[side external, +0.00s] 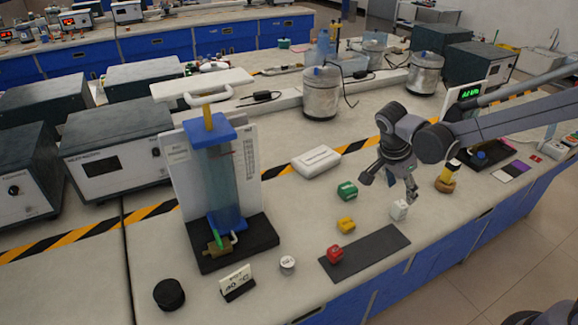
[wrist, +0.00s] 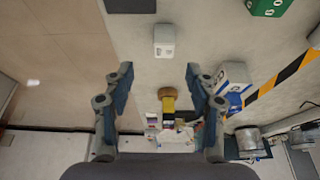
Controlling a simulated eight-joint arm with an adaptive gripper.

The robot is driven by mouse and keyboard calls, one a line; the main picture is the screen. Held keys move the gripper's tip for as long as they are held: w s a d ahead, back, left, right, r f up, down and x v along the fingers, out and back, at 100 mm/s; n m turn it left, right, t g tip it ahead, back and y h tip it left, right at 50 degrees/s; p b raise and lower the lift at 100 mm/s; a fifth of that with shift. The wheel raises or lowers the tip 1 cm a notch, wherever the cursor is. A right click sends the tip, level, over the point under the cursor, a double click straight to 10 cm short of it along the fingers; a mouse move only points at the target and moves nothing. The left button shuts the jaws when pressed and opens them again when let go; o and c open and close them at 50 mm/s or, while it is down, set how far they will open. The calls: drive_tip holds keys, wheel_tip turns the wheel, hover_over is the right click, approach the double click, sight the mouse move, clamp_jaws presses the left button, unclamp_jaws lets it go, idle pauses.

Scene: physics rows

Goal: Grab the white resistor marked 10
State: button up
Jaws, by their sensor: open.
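The white resistor (side external: 399,209) is a small pale block on the bench, just below my gripper in the side view. My gripper (side external: 389,188) hangs above the bench, pointing down. In the wrist view its two fingers (wrist: 158,76) are spread wide with nothing between the tips. The fingers look apart from the block.
A green block (side external: 347,190), a yellow block (side external: 346,224) and a red block (side external: 335,254) lie to the left; the red one is on a dark mat (side external: 375,247). The bench's front edge is near.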

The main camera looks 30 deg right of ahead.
sight(400, 204)
drive_tip(key=x, duration=0.4)
drive_tip(key=shift+d+f, duration=0.1)
drive_tip(key=shift+f, duration=0.2)
drive_tip(key=shift+w+x, duration=0.15)
drive_tip(key=shift+x, duration=1.15)
drive_tip(key=shift+w+x, duration=0.15)
drive_tip(key=shift+x, duration=1.15)
clamp_jaws()
